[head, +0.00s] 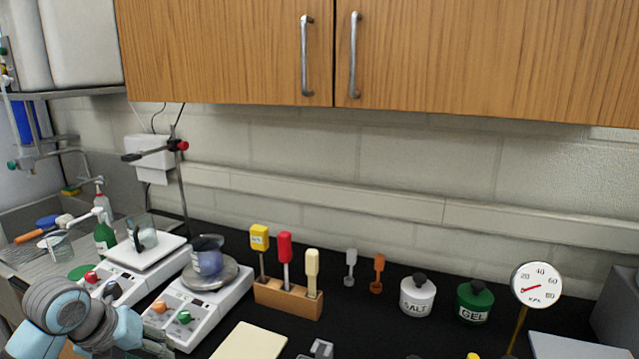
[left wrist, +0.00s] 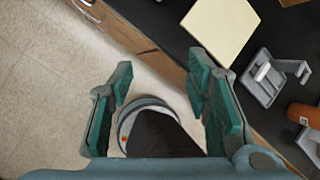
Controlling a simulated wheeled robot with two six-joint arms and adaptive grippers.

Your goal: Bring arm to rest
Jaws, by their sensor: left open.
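My left arm (head: 75,315) shows at the lower left of the head view, in front of the two white balances. Its fingertips are not clear there. In the left wrist view my left gripper (left wrist: 160,78) is open, with its two green-padded fingers apart and nothing between them. It points down past the bench's front edge, over the pale floor (left wrist: 60,60). A rounded part of my own base shows below the fingers. My right arm and gripper show in neither view.
The black bench top (left wrist: 175,25) lies beside the right finger, with a cream pad (left wrist: 222,28) and a grey holder (left wrist: 262,78) on it. In the head view, a white balance (head: 205,300), a wooden tool rack (head: 288,298), SALT jar (head: 417,297), GEL jar (head: 475,301) and gauge (head: 536,284) stand farther back.

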